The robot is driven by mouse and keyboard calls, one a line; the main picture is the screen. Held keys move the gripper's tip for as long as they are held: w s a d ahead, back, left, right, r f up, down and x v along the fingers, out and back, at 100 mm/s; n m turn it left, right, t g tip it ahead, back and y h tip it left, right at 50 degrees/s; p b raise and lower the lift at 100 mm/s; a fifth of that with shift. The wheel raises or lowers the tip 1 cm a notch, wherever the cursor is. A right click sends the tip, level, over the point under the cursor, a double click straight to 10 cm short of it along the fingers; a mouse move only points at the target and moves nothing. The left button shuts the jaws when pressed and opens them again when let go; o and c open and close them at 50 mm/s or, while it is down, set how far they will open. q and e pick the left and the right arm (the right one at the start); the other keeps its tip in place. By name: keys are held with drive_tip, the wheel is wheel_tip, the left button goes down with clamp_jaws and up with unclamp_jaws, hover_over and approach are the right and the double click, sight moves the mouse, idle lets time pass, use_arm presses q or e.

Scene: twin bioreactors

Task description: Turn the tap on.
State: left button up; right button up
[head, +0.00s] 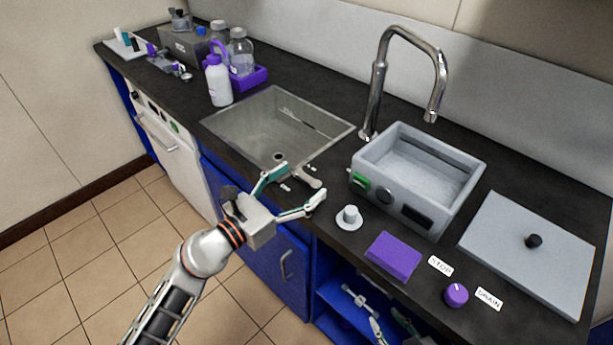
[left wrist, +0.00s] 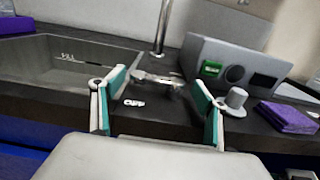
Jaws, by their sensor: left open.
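The tap (head: 377,88) is a chrome gooseneck behind the sink, its spout bent down over the grey bath. A small metal lever (head: 308,178) sits at the sink's front edge, with white labels beside it. In the left wrist view the lever (left wrist: 158,77) shows ahead, between the fingers, above a label. My left gripper (head: 302,183) is open and empty, its fingers spread towards the lever. Contact cannot be told. Green-lined fingers of what looks like my right gripper (head: 390,327) show at the bottom edge of the head view, mostly cut off.
The sink (head: 235,113) lies behind the lever. The grey bath (head: 371,178), a white knobbed piece (head: 349,218) and a purple block (head: 394,256) stand to the right. A grey lid (head: 565,260) lies further right. Bottles (head: 217,85) stand at the far left.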

sight(302, 179)
use_arm(q)
drive_tip(key=shift+x, duration=1.4)
drive_tip(key=c, duration=1.6)
drive_tip(key=shift+w+f+m+g+h+b, duration=0.2)
drive_tip(key=shift+m+g+h+b, duration=0.35)
drive_tip(key=shift+b, duration=0.5)
drive_tip(key=shift+f+m+g+b, duration=0.1)
drive_tip(key=shift+m+g+b, duration=0.15)
drive_tip(key=shift+g+b, duration=0.15)
drive_tip(key=shift+d+m+g+h+b, duration=0.15)
drive_tip(key=shift+m+g+h+b, duration=0.35)
drive_tip(key=shift+b, duration=0.4)
drive_tip(key=shift+w+g+h+b, duration=0.1)
drive_tip(key=shift+g+h+b, duration=0.25)
drive_tip(key=shift+g+b, duration=0.1)
drive_tip(key=shift+r+m, duration=0.3)
drive_tip(key=shift+r, duration=0.15)
use_arm(e)
drive_tip(key=f, duration=0.2)
drive_tip(key=d+f, duration=0.1)
drive_tip(key=shift+w+d+f, duration=0.1)
drive_tip(key=shift+w+f, duration=0.1)
drive_tip(key=shift+f, duration=0.2)
